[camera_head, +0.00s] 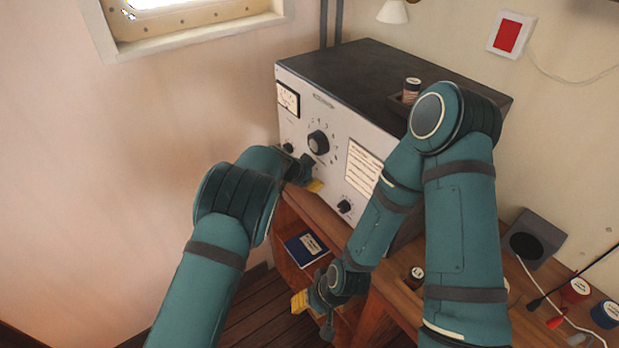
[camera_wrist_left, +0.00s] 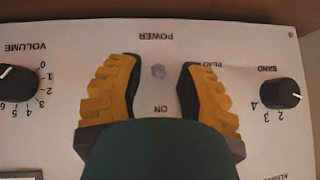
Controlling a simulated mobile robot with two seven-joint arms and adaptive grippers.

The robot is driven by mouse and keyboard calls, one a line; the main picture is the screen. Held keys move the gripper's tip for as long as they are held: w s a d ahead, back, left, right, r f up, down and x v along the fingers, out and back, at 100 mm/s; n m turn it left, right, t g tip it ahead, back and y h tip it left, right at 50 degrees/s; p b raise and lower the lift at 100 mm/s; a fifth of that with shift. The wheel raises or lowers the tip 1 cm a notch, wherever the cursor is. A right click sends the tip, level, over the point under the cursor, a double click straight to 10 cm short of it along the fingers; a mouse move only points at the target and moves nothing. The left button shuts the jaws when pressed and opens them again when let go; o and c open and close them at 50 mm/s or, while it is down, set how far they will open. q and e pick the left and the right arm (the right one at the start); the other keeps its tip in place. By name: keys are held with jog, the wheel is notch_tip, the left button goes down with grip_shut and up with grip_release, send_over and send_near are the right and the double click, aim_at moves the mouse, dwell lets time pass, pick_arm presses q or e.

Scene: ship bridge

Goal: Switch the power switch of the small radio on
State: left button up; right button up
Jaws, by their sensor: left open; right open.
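The radio (camera_head: 330,125) is a box with a dark top and a pale front panel, standing on a wooden desk. In the left wrist view its panel appears upside down, with the small grey power switch (camera_wrist_left: 157,72) between the POWER and ON labels. My left gripper (camera_wrist_left: 159,64) is open at the panel, its yellow fingers on either side of the switch. I cannot tell if they touch the panel. In the head view my left gripper (camera_head: 316,184) partly hides the panel's lower part, including the switch. My right gripper (camera_head: 313,312) is open, empty and low in front of the desk.
The volume knob (camera_wrist_left: 18,83) and band knob (camera_wrist_left: 283,93) flank the left fingers. A blue book (camera_head: 306,248) lies on a shelf below. A jar (camera_head: 411,90) stands in a tray on the radio. A speaker (camera_head: 532,240), cables and small jars are at right.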

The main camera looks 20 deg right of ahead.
pick_arm(q)
jog(key=v, duration=1.2)
jog(key=s+a+f+n+t+y+b, duration=0.1)
jog(key=s+a+f+n+b, duration=0.35)
jog(key=a+f, duration=0.5)
jog(key=s+a+f+n+b, duration=0.3)
jog(key=s+a+f+n, duration=0.3)
jog(key=f, duration=0.6)
jog(key=s+a+f+n+g+y+b, duration=0.1)
jog(key=s+a+f+n+b, duration=0.1)
jog(key=s, duration=0.7)
jog(key=s+a+f+n+g+y+b, duration=0.1)
jog(key=s+a+f+n, duration=0.3)
jog(key=s, duration=0.6)
notch_tip(320, 180, down, 3)
jog(key=shift+a+f+g+b, duration=0.15)
jog(key=shift+a+g+b, duration=0.45)
jog(key=shift+a, duration=0.4)
jog(key=shift+w, duration=0.15)
